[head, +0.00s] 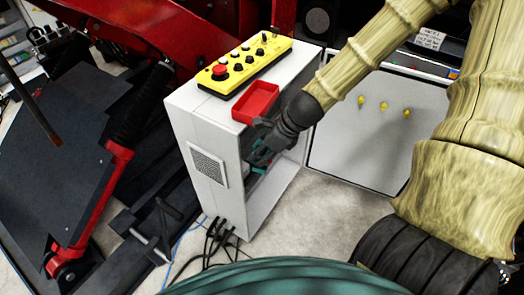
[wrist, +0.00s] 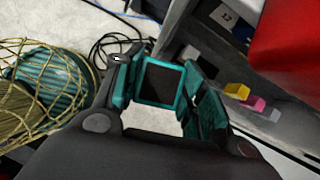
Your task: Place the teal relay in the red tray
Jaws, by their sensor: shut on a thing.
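The teal relay (wrist: 161,83) is a small teal block with a dark face, seen between my fingers in the wrist view. My gripper (head: 259,158) is shut on it, low at the open front of the grey cabinet and below its top. In the head view my fingers partly hide the relay, and its edges blend with teal parts there. The red tray (head: 256,101) sits on the cabinet top near its front edge, above my gripper. The tray's red side also shows at the upper right of the wrist view (wrist: 290,40). I cannot see into it fully.
The cabinet (head: 210,130) stands with its door (head: 365,145) open to the right. Yellow and pink blocks (wrist: 237,91) sit inside. A yellow control box (head: 245,67) lies behind the tray. Black cables (head: 218,240) lie on the floor. Red machinery fills the left.

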